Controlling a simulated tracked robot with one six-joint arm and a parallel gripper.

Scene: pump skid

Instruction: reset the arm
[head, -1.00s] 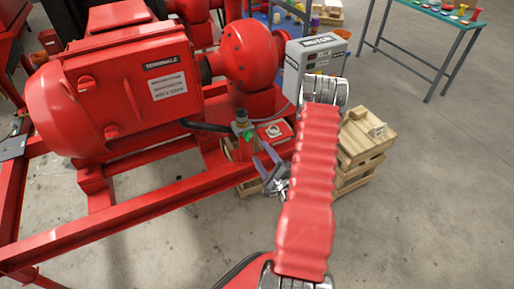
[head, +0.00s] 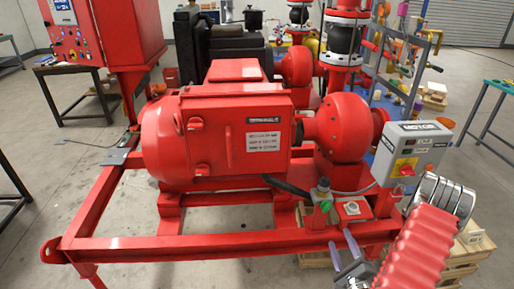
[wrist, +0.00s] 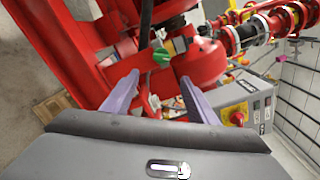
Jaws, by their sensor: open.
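My gripper (head: 349,257) is low at the right in the head view, in front of the red skid frame. In the wrist view its two purple-grey fingers (wrist: 158,97) stand wide apart with nothing between them. Beyond the fingertips is a small valve with a green handle (wrist: 162,56); the valve also shows in the head view (head: 324,196), beside the pump. My red ribbed arm covers the lower right corner of the head view. Whether the fingers touch anything cannot be told.
A red motor (head: 220,130) and pump (head: 345,128) sit on the red frame (head: 200,243). A grey motor switch box (head: 413,152) stands close to my arm. A wooden crate (head: 470,245) is behind the arm. Open floor lies at the left.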

